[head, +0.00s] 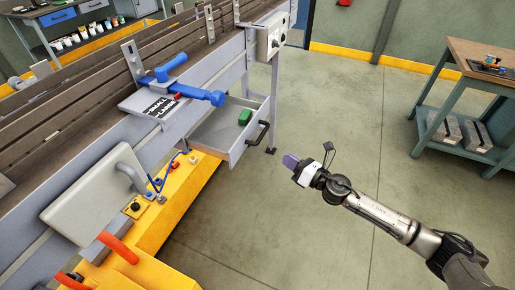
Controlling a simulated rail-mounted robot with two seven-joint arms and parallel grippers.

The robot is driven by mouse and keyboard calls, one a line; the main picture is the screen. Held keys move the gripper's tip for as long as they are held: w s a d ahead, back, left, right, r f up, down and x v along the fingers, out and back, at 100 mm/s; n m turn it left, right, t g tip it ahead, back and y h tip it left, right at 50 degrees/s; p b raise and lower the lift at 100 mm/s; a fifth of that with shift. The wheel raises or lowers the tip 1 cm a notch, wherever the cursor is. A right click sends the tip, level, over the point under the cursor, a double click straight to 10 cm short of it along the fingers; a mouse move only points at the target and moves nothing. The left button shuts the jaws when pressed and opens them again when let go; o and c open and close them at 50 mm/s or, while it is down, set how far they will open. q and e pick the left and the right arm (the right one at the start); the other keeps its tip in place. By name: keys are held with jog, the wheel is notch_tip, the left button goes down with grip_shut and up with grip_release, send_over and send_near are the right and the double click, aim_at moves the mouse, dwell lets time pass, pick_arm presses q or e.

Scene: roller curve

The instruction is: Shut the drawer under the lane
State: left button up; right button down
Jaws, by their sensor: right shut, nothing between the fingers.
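The grey drawer (224,144) under the lane (165,62) stands open, pulled out to the right. Its dark handle (257,133) is on the front panel. A green block (245,116) lies inside the drawer. My right gripper (290,160) is shut and empty, over the floor to the right of the drawer front and a little nearer to me. It is apart from the handle, with a gap of floor showing between them. My left gripper is not in view.
A yellow base (180,208) with orange handles and a grey panel (95,195) stand at lower left. Blue clamp parts (190,90) sit on the lane's edge above the drawer. A wooden-topped workbench (485,60) is at right. The middle floor is clear.

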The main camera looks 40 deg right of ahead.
jog(key=s+a+f+n+g+y, duration=0.1)
jog(key=s+a+n+g+y, duration=0.1)
jog(key=a+n+y, duration=0.45)
jog(key=n+h, duration=0.2)
send_near(234, 158)
jog(key=x, duration=0.5)
jog(key=shift+w+a+r, duration=0.15)
jog(key=shift+r, duration=0.15)
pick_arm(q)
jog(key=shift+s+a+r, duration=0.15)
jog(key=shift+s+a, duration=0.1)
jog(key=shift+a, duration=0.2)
pick_arm(e)
jog(key=shift+x, duration=1.05)
